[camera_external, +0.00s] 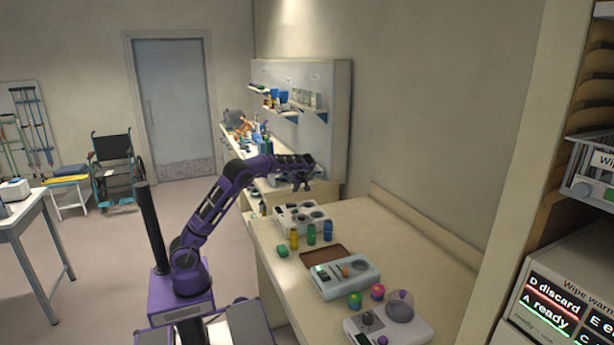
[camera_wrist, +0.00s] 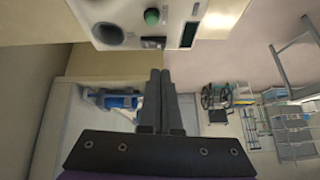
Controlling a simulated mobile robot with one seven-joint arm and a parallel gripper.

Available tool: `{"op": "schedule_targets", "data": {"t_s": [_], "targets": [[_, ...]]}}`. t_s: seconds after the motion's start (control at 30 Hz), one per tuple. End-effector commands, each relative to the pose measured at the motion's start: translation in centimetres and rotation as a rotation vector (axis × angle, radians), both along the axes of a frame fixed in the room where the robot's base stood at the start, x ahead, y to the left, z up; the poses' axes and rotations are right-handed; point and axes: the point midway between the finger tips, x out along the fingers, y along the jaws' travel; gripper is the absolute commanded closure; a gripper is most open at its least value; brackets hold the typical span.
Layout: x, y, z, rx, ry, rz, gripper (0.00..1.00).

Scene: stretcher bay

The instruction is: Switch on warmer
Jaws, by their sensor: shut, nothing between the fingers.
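My purple arm reaches over the counter, and my gripper (camera_external: 299,186) is shut and empty above the far end. A pale device with round dark wells (camera_external: 291,213) stands below it. In the wrist view my gripper's fingertips (camera_wrist: 160,74) are together, pointing towards a pale device (camera_wrist: 122,12). That device carries a green knob (camera_wrist: 152,16), a dark rocker-like switch (camera_wrist: 153,42), a dark display (camera_wrist: 189,35) and a round well (camera_wrist: 108,33). The fingers look apart from it. I cannot tell whether the switch is on. No label marks this device as the warmer.
The counter (camera_external: 424,249) also holds yellow, green and blue bottles (camera_external: 311,234), a brown tray (camera_external: 325,254), a grey-blue device (camera_external: 345,277) and a pale device with a clear dome (camera_external: 385,325). The counter's right side is clear.

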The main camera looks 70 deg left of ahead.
Motion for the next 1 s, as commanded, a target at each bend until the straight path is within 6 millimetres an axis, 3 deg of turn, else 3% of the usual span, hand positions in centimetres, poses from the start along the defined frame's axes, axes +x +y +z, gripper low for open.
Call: {"op": "schedule_targets", "data": {"t_s": [0.13, 0.33, 0.8, 1.0], "targets": [[-0.1, 0.8, 0.5, 0.132, 0.052, 0.037, 1.00], [-0.3, 1.9, 0.4, 0.169, 0.058, 0.051, 1.00], [-1.2, 8.5, -6.1, 0.165, 0.059, 0.051, 1.00], [-1.5, 8.2, -8.9, 0.164, 0.060, 0.048, 1.00]]}}
